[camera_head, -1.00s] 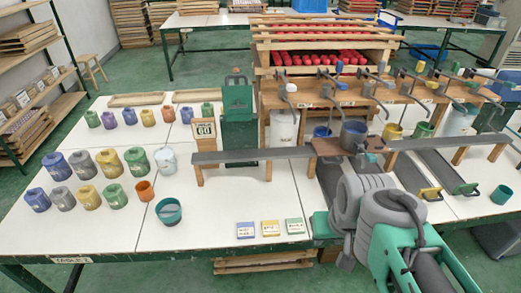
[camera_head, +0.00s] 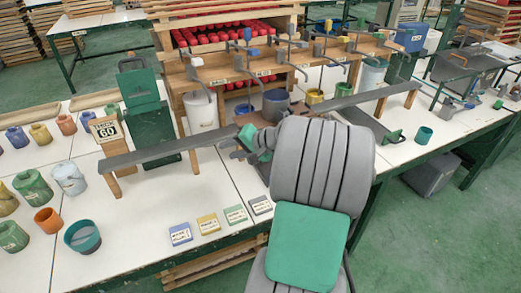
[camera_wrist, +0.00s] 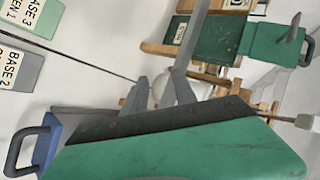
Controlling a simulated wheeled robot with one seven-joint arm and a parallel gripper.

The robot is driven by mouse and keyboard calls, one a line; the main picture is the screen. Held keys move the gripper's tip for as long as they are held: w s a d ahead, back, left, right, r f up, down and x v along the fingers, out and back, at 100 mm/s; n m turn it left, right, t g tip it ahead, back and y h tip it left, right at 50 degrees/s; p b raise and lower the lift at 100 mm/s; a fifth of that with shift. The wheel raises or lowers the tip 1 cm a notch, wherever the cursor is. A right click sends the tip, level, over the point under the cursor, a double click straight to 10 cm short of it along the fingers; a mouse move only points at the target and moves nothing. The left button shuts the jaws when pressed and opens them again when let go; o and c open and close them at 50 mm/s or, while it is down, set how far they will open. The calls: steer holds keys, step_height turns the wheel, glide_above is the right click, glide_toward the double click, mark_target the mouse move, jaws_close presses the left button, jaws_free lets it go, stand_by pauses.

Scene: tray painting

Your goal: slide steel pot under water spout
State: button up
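The steel pot (camera_head: 276,104), a grey open pot, stands upright in the middle of the row under the spouts, between a blue pot (camera_head: 243,109) and a yellow pot (camera_head: 315,96). A grey pipe spout (camera_head: 290,60) hangs down close above it; I cannot tell which spout is for water. My gripper (camera_head: 250,143) is left of and in front of the pot, mostly hidden behind my grey arm. In the wrist view, two grey prongs (camera_wrist: 162,92) show, partly hidden by a dark and green body; their opening is unclear. The pot is not clearly visible there.
A long grey rail (camera_head: 185,146) on wooden legs crosses the table in front. A green box (camera_head: 148,120) stands left behind it. Labelled cards (camera_head: 207,223) lie at the front edge.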

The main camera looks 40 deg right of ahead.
steer(key=s+d+f+m+t+h+b, duration=0.1)
steer(key=s+d+m+t, duration=0.2)
steer(key=d, duration=0.4)
steer(key=s+d+m+t+b, duration=0.1)
steer(key=s+d+m+t, duration=0.15)
steer(key=d, duration=0.45)
steer(key=shift+m+g, duration=0.35)
steer(key=x, duration=0.6)
steer(key=shift+w, duration=0.35)
steer(key=shift+c, duration=0.2)
jaws_close()
